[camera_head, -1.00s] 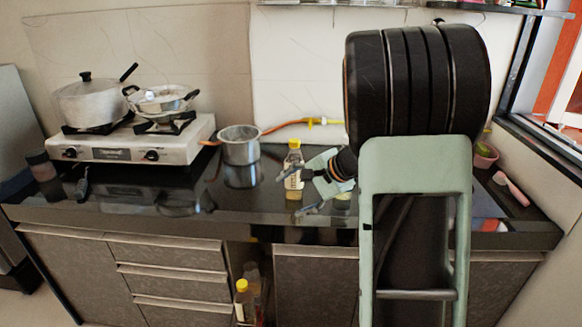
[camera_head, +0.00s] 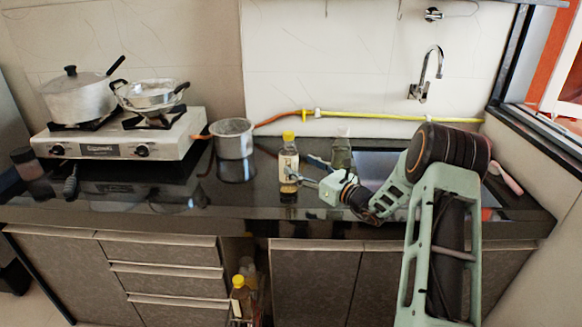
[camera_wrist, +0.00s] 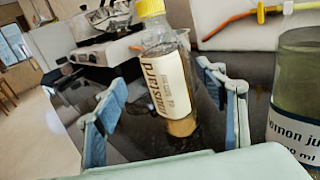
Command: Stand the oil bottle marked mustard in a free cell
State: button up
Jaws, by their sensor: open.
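The oil bottle marked mustard (camera_head: 289,166) stands upright on the dark counter, with a yellow cap and a cream label. In the wrist view the bottle (camera_wrist: 165,85) looks tilted, and its label reads "mustard". My gripper (camera_head: 308,172) is open just right of the bottle. In the wrist view one finger is on each side of the bottle, with gaps showing. Below the counter, an opening in the cabinets holds bottles, one with a yellow cap (camera_head: 240,297). Its cells are not clearly visible.
A greenish bottle (camera_head: 341,153) stands close behind my gripper; its label in the wrist view reads partly "emon ju" (camera_wrist: 292,150). A steel pot (camera_head: 233,140) stands left of the mustard bottle, beside the stove (camera_head: 120,142). A sink (camera_head: 378,165) lies right.

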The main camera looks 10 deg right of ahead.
aim_at(289, 156)
jog(key=x, duration=0.7)
jog(key=shift+w+d+r, duration=0.15)
jog(key=shift+w+d, duration=0.1)
jog(key=shift+w, duration=0.05)
jog(key=c, duration=1.7)
jog(key=shift+r, duration=0.15)
jog(key=shift+c, duration=0.2)
